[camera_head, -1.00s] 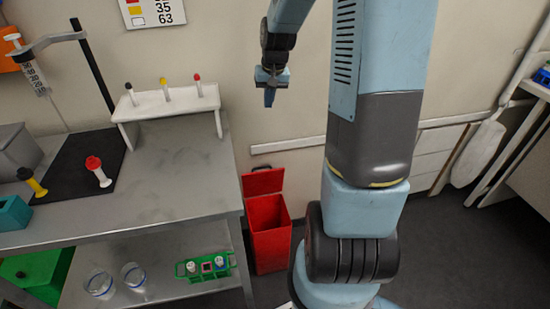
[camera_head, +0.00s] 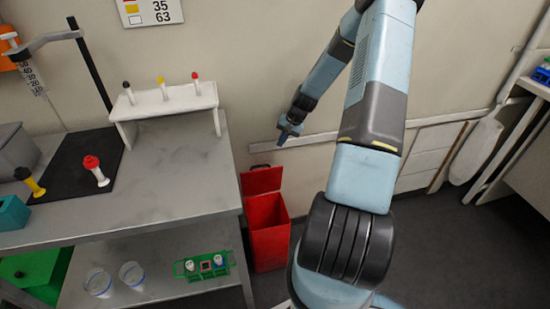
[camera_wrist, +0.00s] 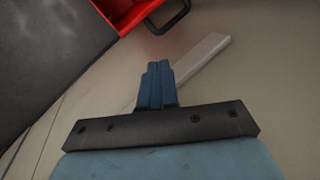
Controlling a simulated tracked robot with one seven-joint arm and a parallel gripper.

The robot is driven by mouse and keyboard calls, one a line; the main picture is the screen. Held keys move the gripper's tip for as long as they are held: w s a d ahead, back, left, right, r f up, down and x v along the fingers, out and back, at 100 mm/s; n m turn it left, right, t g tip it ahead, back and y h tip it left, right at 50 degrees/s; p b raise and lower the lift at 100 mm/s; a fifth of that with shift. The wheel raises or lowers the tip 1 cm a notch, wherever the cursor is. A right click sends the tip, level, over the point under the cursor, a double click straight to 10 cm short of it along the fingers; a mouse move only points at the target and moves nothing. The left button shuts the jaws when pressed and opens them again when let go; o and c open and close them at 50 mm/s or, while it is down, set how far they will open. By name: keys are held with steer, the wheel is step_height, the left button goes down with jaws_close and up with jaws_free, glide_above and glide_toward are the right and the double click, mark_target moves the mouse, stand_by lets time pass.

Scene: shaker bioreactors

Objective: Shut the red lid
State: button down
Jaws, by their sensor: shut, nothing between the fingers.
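The red lid (camera_head: 262,181) stands raised at the back of the red bin (camera_head: 270,250), against the wall, so the bin is open on top. A dark handle loop shows at the lid's top edge, and it also shows in the wrist view (camera_wrist: 168,20). Part of the red lid or bin (camera_wrist: 118,10) is at the top of the wrist view; I cannot tell which. My gripper (camera_head: 283,142) is shut and empty, above and slightly right of the lid, close to the wall. Its blue fingers (camera_wrist: 155,85) are together in the wrist view and touch nothing I can see.
A steel bench (camera_head: 185,190) stands left of the bin, its edge close to the bin. A white rack (camera_head: 165,103) and several pipette-like items are on it. A pale rail (camera_head: 330,138) runs along the wall behind my gripper. Dark floor lies open to the right.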

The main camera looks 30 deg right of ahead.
steer(key=x, duration=1)
steer(key=shift+f, duration=0.3)
steer(key=shift+d, duration=0.1)
